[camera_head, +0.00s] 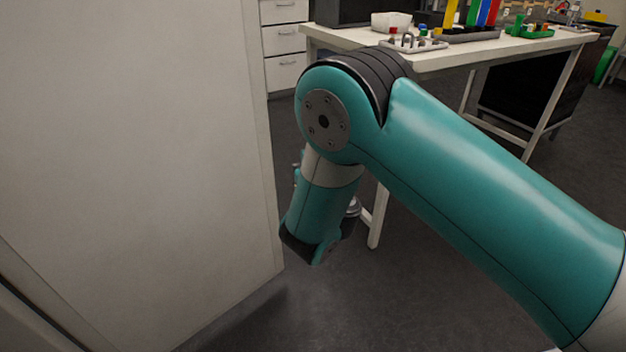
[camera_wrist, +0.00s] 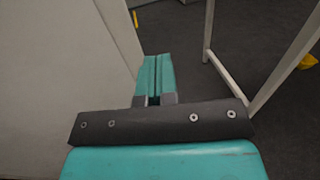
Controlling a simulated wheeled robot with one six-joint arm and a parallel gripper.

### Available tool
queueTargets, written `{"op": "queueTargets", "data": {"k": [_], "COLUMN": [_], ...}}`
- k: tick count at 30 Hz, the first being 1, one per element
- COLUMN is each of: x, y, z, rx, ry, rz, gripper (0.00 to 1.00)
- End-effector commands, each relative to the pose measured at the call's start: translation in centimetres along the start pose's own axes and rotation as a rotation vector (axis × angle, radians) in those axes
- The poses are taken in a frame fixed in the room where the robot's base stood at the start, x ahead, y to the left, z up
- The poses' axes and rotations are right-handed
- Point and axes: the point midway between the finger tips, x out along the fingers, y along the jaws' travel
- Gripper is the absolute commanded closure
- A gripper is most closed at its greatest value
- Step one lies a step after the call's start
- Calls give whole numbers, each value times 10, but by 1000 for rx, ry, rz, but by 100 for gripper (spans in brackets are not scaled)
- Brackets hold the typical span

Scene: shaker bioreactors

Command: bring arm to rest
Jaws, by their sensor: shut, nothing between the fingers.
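My arm reaches in from the right in the head view, bends at the elbow and hangs down beside a pale cabinet side. The fingers are hidden in that view. In the wrist view my gripper (camera_wrist: 153,78) shows its two teal fingers side by side and touching. They are shut with nothing between them. The fingers point toward the floor area between the pale panel on the left and the table's legs on the right.
A large pale panel (camera_head: 130,150) stands close on the left of my arm. A white table (camera_head: 450,58) behind holds racks, a tray (camera_head: 413,45) and a white bowl (camera_head: 391,22). Its leg (camera_head: 378,215) is near my forearm. Dark floor (camera_head: 440,270) is clear below.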

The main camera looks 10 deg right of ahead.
Motion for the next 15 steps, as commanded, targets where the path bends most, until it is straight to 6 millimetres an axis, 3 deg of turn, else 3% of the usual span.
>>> {"op": "queueTargets", "data": {"k": [2,15], "x": [-3,-14], "y": [-2,-16], "z": [-8,2], "rx": [0,60], "ry": [-3,9], "rz": [0,-32], "gripper": [100,100]}}
